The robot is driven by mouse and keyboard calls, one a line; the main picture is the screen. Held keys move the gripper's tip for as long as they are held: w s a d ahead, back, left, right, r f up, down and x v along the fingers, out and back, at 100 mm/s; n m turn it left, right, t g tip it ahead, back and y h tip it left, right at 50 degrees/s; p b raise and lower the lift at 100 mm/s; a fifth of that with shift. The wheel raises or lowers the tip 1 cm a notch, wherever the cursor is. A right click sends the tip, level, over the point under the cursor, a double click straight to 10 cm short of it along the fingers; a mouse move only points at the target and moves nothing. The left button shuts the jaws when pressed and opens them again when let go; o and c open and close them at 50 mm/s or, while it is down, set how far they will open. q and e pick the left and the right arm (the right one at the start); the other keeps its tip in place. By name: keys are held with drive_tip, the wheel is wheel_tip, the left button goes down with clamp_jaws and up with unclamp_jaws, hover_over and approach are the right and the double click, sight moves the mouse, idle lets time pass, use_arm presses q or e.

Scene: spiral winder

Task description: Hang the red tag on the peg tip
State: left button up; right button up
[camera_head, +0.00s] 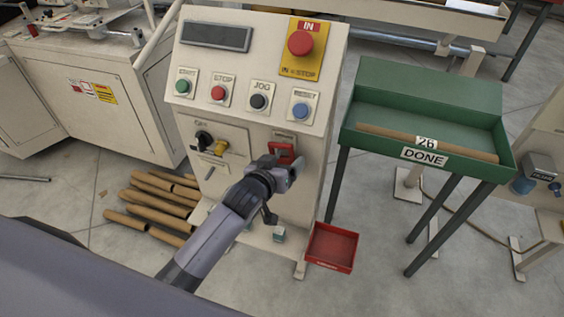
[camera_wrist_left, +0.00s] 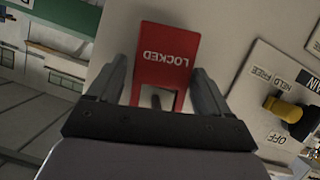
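The red tag (camera_head: 283,152), marked LOCKED, is on the front of the cream machine cabinet, under a small label plate. In the left wrist view the tag (camera_wrist_left: 165,60) shows large, with its lettering upside down. A dark peg (camera_wrist_left: 157,100) shows in the tag's cut-out; I cannot tell whether the tag hangs on it. My left gripper (camera_head: 284,170) is right in front of the tag. Its fingers (camera_wrist_left: 162,78) stand wide apart, one on each side of the tag, with no clear grip on it. My right gripper is out of view.
A black knob (camera_head: 203,139) and yellow switch (camera_head: 221,147) sit left of the gripper. Push buttons and a red stop button (camera_head: 300,43) are above. A red tray (camera_head: 332,247) lies low at right, near a green DONE stand (camera_head: 400,105). Cardboard tubes (camera_head: 150,200) lie on the floor.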

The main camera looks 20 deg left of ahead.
use_arm(q)
drive_tip(key=shift+o, duration=0.6)
drive_tip(key=shift+d+v, duration=0.4)
drive_tip(key=shift+v, duration=3.15)
drive_tip(key=s+a+f+m+g, duration=0.1)
drive_tip(key=s+a+f, duration=0.1)
drive_tip(key=s+f, duration=0.4)
drive_tip(key=s+a+f+m+g, duration=0.1)
drive_tip(key=s+f, duration=0.5)
drive_tip(key=s, duration=0.7)
drive_tip(key=shift+s+a+m+g+h+p, duration=0.3)
drive_tip(key=shift+a+m+g, duration=0.1)
drive_tip(key=shift+a+m, duration=0.35)
drive_tip(key=shift+w+d+f, duration=0.1)
